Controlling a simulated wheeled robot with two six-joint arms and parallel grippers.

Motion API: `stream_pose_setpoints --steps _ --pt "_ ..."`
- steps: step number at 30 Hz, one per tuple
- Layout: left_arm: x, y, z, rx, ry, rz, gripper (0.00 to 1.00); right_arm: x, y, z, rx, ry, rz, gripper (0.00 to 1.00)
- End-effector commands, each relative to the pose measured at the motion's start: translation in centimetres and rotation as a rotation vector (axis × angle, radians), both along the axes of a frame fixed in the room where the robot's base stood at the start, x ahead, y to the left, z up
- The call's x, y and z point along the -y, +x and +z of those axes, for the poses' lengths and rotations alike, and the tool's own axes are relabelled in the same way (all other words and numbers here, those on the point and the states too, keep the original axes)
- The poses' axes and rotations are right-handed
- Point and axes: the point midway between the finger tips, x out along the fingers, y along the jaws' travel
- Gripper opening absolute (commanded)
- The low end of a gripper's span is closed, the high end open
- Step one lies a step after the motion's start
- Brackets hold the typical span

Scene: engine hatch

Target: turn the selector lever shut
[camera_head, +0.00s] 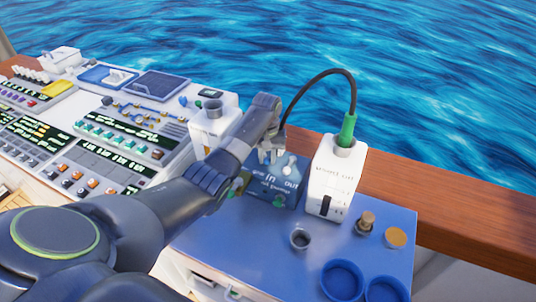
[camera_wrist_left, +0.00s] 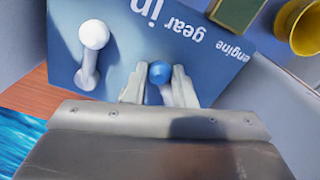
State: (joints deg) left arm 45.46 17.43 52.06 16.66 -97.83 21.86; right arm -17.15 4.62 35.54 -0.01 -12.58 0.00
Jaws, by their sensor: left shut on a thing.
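A blue control box (camera_head: 286,194) with white lettering stands on the blue counter. In the left wrist view, the box (camera_wrist_left: 120,50) carries two levers. One is a lever with a blue knob (camera_wrist_left: 160,72), and the other is a lever with a white knob (camera_wrist_left: 94,36). The blue-knobbed lever is between the fingertips of my left gripper (camera_wrist_left: 160,88), which is shut on it. In the head view my left gripper (camera_head: 270,150) reaches down onto the box and hides part of its top. My right gripper is not in view.
A white canister (camera_head: 331,188) with a green spout and black hose stands right of the box. The blue counter (camera_head: 240,250) holds a dark cup (camera_head: 300,239), small fittings and blue round dishes (camera_head: 342,280). A console (camera_head: 120,130) lies left; a wooden rail (camera_head: 450,210) runs behind.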

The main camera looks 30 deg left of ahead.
Motion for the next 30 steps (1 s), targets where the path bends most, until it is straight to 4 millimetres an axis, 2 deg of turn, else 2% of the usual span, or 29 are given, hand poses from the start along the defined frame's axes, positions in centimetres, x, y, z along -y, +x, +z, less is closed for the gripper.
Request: stream_pose_setpoints --steps 1,12,21,30 --pt "-0.2 -0.1 0.5 0.001 0.0 -0.026 0.01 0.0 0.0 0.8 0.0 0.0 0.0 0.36" --pt "-1.6 -1.0 0.5 0.001 0.001 -0.318 0.01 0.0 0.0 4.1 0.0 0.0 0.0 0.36" --pt "-2.8 -1.4 0.3 0.001 0.002 -0.546 0.01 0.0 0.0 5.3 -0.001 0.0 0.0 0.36" --pt "-3.5 -1.4 0.2 0.003 0.004 -0.68 0.0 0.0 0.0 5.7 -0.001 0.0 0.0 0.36"
